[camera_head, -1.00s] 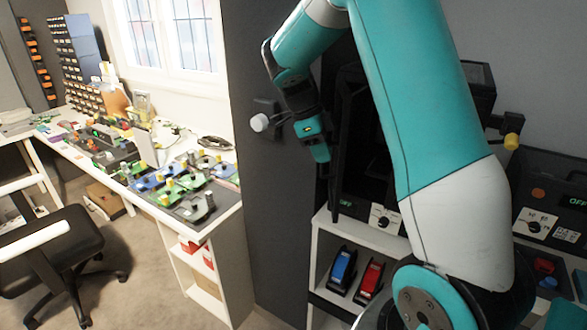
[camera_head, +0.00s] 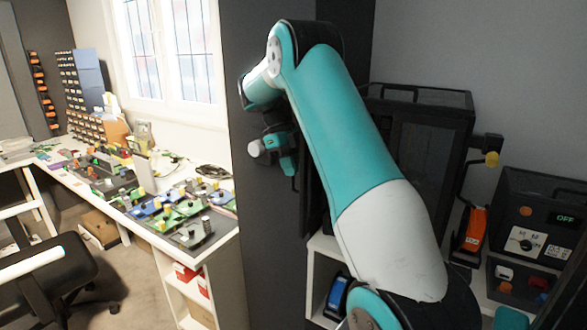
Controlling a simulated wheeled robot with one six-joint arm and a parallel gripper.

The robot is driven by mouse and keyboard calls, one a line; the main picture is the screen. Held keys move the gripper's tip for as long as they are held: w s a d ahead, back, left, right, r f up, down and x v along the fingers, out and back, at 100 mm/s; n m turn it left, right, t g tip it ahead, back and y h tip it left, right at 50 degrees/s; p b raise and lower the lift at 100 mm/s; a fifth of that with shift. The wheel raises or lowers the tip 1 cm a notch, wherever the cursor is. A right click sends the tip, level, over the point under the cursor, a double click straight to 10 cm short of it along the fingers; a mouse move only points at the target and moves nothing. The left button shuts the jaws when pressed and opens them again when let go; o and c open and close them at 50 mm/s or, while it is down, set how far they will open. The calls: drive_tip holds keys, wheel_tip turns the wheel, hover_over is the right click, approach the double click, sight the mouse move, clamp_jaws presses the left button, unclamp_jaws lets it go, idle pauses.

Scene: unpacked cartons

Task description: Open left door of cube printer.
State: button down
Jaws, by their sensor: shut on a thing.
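The cube printer (camera_head: 428,138) is a black box with a handle on top, standing on a white shelf unit behind my arm. My arm hides much of its front. Its left door (camera_head: 311,195) shows as a narrow dark panel left of my arm, swung out from the box. My gripper (camera_head: 289,168) is at the outer edge of this door, its jaws shut on it. The exact grip and the door handle are hidden by the gripper and the low detail.
A cluttered white bench (camera_head: 226,243) and chair (camera_head: 40,285) stand left.

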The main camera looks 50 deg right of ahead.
drive_tip(key=c, duration=1.2)
unclamp_jaws()
drive_tip(key=shift+a, duration=0.1)
